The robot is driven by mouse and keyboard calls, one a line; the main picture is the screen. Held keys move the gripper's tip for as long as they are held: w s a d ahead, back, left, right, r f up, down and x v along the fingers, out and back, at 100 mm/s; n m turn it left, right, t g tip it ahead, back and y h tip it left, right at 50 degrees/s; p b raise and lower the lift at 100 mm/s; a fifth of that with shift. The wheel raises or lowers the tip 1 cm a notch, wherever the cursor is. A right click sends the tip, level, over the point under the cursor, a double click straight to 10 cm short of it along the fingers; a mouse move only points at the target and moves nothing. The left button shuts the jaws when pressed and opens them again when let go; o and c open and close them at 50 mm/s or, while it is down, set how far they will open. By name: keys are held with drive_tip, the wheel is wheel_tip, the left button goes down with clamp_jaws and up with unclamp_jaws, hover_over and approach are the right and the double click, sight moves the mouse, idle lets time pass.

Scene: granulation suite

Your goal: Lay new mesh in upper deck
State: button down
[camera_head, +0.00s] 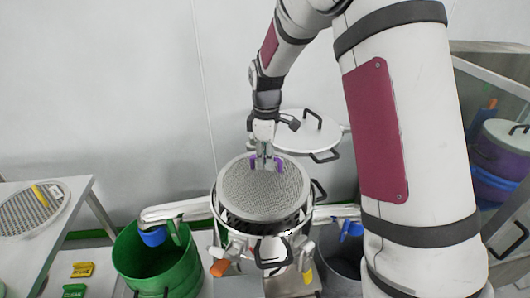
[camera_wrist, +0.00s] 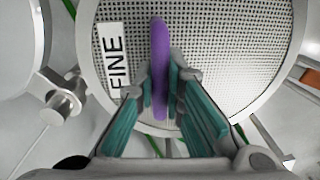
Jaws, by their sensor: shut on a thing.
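A round grey mesh (camera_head: 262,192) with a metal rim is over the top of the sifter's upper deck (camera_head: 252,223) in the head view. In the wrist view the mesh (camera_wrist: 225,45) fills the upper middle, with a white label reading "FINE" (camera_wrist: 113,68). A purple handle (camera_wrist: 159,70) stands up from it. My gripper (camera_head: 266,163) is above the mesh's far part and shut on the purple handle. Its fingers flank the handle in the wrist view (camera_wrist: 165,90). I cannot tell whether the mesh rests fully in the deck.
A round lid (camera_head: 308,131) with black handles stands open behind the deck. Another mesh (camera_head: 30,209) with a yellow strip lies on the left table (camera_head: 72,212). A green bin (camera_head: 150,262) and a grey bin (camera_head: 342,270) flank the sifter. Shelves with pots (camera_head: 505,148) are at right.

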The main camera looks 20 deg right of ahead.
sight(266, 173)
drive_tip(key=shift+f+b, duration=1.45)
drive_tip(key=shift+f, duration=2.75)
drive_tip(key=shift+s+a, duration=0.1)
drive_tip(key=shift+s, duration=0.1)
drive_tip(key=shift+f, duration=0.9)
drive_tip(key=c, duration=1.6)
unclamp_jaws()
wheel_tip(266, 173, up, 12)
